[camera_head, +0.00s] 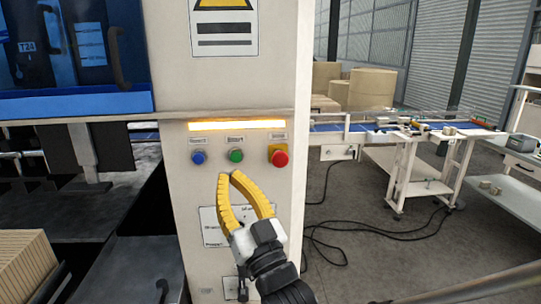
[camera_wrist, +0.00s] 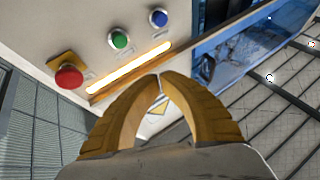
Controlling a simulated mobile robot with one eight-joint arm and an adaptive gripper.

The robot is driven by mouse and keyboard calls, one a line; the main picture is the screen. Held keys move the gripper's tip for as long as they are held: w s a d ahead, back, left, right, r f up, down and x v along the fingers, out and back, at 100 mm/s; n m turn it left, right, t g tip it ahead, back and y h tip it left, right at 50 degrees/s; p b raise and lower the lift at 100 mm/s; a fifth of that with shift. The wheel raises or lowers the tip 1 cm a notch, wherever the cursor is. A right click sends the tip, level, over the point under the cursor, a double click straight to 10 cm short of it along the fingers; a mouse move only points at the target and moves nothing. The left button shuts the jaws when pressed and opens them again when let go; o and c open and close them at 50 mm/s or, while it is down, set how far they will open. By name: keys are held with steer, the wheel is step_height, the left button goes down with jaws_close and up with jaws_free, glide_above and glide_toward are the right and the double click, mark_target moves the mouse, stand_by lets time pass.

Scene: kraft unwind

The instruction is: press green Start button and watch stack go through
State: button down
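The green button (camera_head: 236,155) is on the cream machine panel, between a blue button (camera_head: 198,157) and a red mushroom button (camera_head: 279,156) on a yellow base. My gripper (camera_head: 232,175) has yellow fingers with their tips together and nothing between them. In the head view its tips appear just below the green button; contact cannot be made out there. In the wrist view the tips (camera_wrist: 159,76) appear apart from the green button (camera_wrist: 120,39), with the lit strip (camera_wrist: 130,68) between them in the picture. The small button labels are too blurred to read.
A lit strip (camera_head: 237,125) runs above the buttons. A stack of brown sheets (camera_head: 25,266) is at the lower left, beside the machine bed. A conveyor (camera_head: 340,138) extends right past the panel. Cables (camera_head: 370,232) lie on the open floor.

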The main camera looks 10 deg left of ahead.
mark_target(236, 157)
steer(key=shift+w, duration=0.1)
steer(key=shift+w+a, duration=0.35)
steer(key=shift+w, duration=1.05)
steer(key=shift+w+a, duration=0.3)
steer(key=shift+w, duration=1.15)
steer(key=shift+w+a, duration=0.35)
steer(key=shift+w, duration=1.05)
steer(key=shift+w+a+b, duration=0.15)
steer(key=shift+w+b, duration=0.2)
steer(key=shift+w, duration=0.1)
steer(key=shift+w+a, duration=0.1)
steer(key=shift+w, duration=0.45)
steer(key=shift+s, duration=0.1)
steer(key=shift+s+d, duration=0.2)
steer(key=shift+s, duration=0.7)
